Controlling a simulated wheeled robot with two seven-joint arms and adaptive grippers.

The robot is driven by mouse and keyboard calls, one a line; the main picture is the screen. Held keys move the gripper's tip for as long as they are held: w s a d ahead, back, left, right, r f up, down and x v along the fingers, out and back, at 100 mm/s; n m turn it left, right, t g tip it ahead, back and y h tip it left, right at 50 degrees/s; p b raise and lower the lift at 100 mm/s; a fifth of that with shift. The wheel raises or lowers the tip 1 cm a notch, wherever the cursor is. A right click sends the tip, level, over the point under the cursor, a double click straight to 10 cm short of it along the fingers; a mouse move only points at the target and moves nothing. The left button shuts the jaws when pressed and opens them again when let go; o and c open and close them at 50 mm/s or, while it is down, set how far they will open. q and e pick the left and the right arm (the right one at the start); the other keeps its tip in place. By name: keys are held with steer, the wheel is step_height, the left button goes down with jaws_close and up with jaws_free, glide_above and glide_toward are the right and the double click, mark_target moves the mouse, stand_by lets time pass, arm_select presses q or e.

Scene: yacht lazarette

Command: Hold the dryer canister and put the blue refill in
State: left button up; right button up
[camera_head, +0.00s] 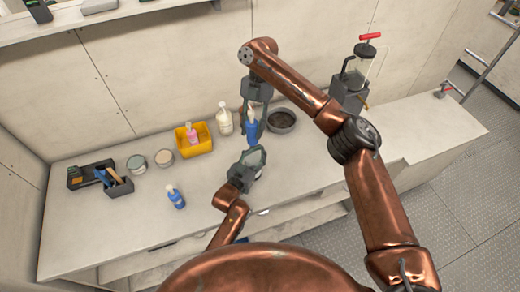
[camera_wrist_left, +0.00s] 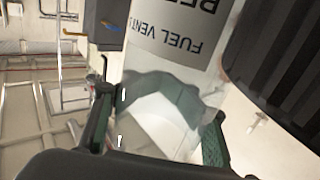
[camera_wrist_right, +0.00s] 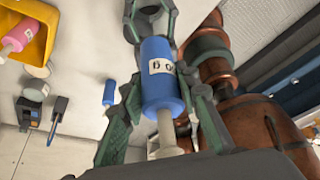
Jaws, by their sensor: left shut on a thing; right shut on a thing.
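The dryer canister (camera_wrist_left: 172,40) is a clear cylinder with a white and grey label reading "FUEL VENT". My left gripper (camera_head: 254,160) is shut around it above the bench front; its fingers flank the canister in the left wrist view (camera_wrist_left: 158,130). The blue refill (camera_wrist_right: 162,85) is a blue cylinder with a white label and a pale stem. My right gripper (camera_head: 253,112) is shut on it. In the head view the refill (camera_head: 252,132) hangs above and just behind the canister, apparently apart from it. The canister's opening is hidden.
A second blue bottle (camera_head: 176,198) stands on the bench. A yellow bin (camera_head: 204,146) holds a pink bottle. A red-handled filter unit (camera_head: 352,80) stands right.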

arm_select(q)
steer(key=shift+c, duration=0.9)
jaws_close()
arm_select(e)
steer(key=shift+s+a, duration=0.1)
steer(key=shift+s, duration=0.1)
glide_above(254, 154)
steer(key=s, duration=0.3)
steer(key=shift+w+a+f, duration=0.1)
steer(key=shift+a+f, duration=0.05)
steer(key=shift+f, duration=3.05)
steer(key=shift+w+a+f, duration=0.1)
steer(key=shift+f, duration=3.1)
arm_select(q)
steer(key=shift+s+d+r, duration=0.1)
arm_select(e)
steer(key=shift+s+d+f, duration=0.1)
steer(key=shift+f, duration=0.6)
steer(key=o, duration=1.3)
steer(key=shift+f, duration=0.1)
steer(key=shift+o, duration=0.3)
steer(key=shift+d, duration=0.1)
